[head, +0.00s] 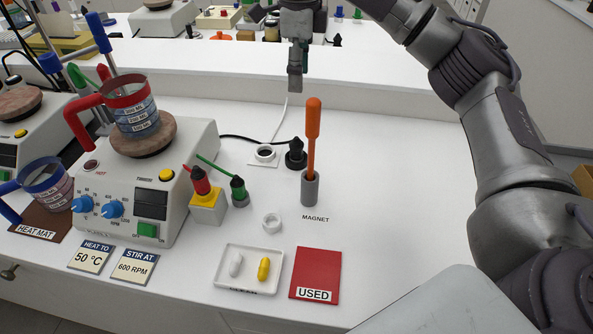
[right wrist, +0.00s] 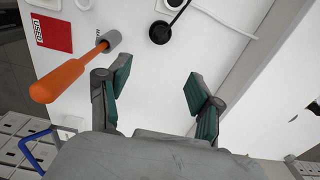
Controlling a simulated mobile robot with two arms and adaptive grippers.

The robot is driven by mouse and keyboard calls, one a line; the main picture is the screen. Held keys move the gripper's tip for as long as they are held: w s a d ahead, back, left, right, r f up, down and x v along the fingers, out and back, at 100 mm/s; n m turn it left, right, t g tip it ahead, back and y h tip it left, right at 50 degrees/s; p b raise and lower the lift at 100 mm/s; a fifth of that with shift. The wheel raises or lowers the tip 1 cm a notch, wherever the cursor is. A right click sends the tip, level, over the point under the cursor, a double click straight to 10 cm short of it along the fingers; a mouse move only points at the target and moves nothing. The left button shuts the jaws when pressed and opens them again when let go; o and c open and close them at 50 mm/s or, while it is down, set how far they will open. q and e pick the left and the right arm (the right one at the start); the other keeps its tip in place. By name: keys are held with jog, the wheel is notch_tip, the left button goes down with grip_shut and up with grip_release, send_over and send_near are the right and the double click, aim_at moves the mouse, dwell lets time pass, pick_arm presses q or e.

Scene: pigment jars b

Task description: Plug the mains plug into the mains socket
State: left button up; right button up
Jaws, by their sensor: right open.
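The black mains plug (head: 296,155) stands upright on the white bench, in the middle of the head view. It also shows in the right wrist view (right wrist: 159,33), beyond the fingers. Part of the socket shows at the top edge of the right wrist view (right wrist: 168,5). My right gripper (head: 295,86) is above the bench behind the plug. In the right wrist view its fingers (right wrist: 158,78) are apart with nothing between them. My left gripper is not in view.
An orange-handled magnet rod (head: 313,135) stands in a grey holder close to the plug's right. A hotplate (head: 150,185) with a red-handled beaker (head: 133,108) is at left. The bench right of the magnet is clear.

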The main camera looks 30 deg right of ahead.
jog(key=b, duration=0.2)
send_near(296, 141)
jog(key=f, duration=0.5)
jog(key=shift+d, duration=0.25)
jog(key=shift+a+f+p, duration=0.15)
jog(key=shift+f+p, duration=0.4)
jog(key=shift+f, duration=2.15)
grip_shut()
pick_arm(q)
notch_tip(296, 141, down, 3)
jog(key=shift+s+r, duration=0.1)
